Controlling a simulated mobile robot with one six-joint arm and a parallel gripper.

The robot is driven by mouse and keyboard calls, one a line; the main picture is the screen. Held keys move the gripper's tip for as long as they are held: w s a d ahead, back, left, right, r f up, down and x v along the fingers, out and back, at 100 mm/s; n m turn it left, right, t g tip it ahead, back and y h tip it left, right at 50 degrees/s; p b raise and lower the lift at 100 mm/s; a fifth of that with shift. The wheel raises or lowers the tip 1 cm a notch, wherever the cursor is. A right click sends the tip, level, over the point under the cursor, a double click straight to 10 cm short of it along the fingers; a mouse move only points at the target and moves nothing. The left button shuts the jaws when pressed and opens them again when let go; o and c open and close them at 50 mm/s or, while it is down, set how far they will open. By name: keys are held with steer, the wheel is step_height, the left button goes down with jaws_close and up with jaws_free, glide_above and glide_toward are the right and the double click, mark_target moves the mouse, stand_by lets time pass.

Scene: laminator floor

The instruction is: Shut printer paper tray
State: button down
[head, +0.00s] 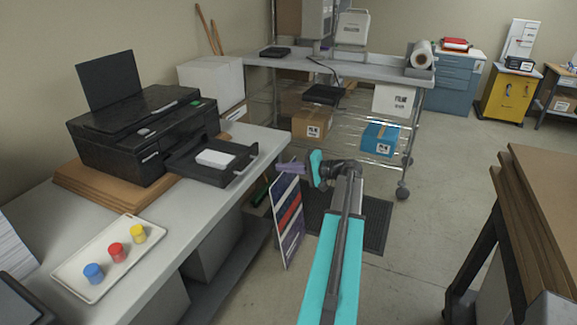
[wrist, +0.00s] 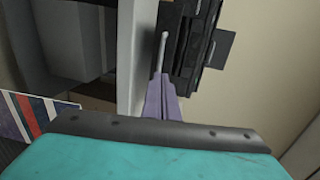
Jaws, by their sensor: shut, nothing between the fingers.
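The black printer (head: 145,140) stands on brown boards on the grey counter at left. Its paper tray (head: 240,166) is pulled out toward the counter's front edge, with a stack of white paper (head: 215,158) in it. My gripper (head: 281,168) has purple fingers and is shut and empty, just right of the tray's outer end and apart from it in the head view. In the wrist view the narrow fingers (wrist: 163,45) point up the picture. Dark parts of the printer (wrist: 190,45) show beside them; I cannot tell tray from body there.
A white dish (head: 75,285) with blue, red and yellow pots sits on the near counter (head: 185,225). A striped panel (head: 287,222) leans below my gripper. A wire-shelf table (head: 375,72) stands behind. A brown-topped table (head: 545,190) is at right, with open floor between.

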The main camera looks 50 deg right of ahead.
mark_target(251, 165)
steer(key=p+x, duration=0.4)
steer(key=x, duration=0.7)
steer(key=shift+r+p, duration=0.1)
steer(key=shift+p, duration=0.2)
steer(key=shift+w+d, duration=0.1)
steer(key=shift+d, duration=0.05)
